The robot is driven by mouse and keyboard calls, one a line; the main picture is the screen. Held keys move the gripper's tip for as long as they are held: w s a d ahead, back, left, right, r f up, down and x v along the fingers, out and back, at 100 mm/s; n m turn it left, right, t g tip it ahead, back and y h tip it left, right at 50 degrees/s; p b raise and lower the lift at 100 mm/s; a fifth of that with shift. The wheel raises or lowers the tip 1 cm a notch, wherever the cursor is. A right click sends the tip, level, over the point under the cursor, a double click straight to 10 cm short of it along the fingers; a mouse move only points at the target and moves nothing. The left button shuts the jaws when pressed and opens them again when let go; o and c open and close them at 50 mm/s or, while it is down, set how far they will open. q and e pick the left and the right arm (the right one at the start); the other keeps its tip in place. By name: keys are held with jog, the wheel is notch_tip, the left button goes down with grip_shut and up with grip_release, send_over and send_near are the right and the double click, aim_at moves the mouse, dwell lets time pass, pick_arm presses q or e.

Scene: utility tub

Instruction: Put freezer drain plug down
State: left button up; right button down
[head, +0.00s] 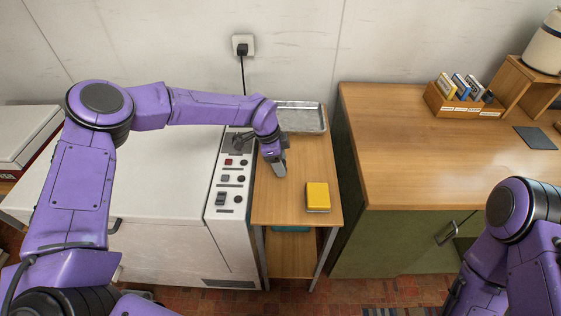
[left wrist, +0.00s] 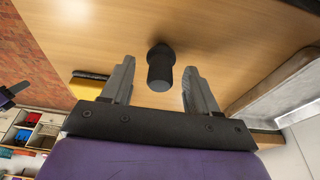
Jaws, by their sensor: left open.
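The freezer drain plug, a small black cylinder with a wider rounded end (left wrist: 160,68), is on the wooden top of the small side table (head: 285,213) in the left wrist view. My left gripper (head: 281,170) is over that table, pointing down, with its fingers spread. In the left wrist view the plug shows between the two fingers, with a visible gap on each side. In the head view the plug is hidden by the gripper. My right arm shows at the lower right of the head view, but its gripper is out of frame.
A yellow block (head: 317,196) lies on the side table, nearer the front. A metal tray (head: 301,117) lies at its back. The white freezer (head: 165,190) with its control panel (head: 229,180) stands left, a wooden-topped green cabinet (head: 400,150) right. Some tabletop is bare.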

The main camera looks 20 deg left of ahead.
pick_arm(q)
jog(key=b+v, duration=0.2)
jog(key=v, duration=0.9)
jog(key=shift+r+b, duration=0.25)
jog(key=shift+b, duration=0.15)
jog(key=shift+a, duration=0.1)
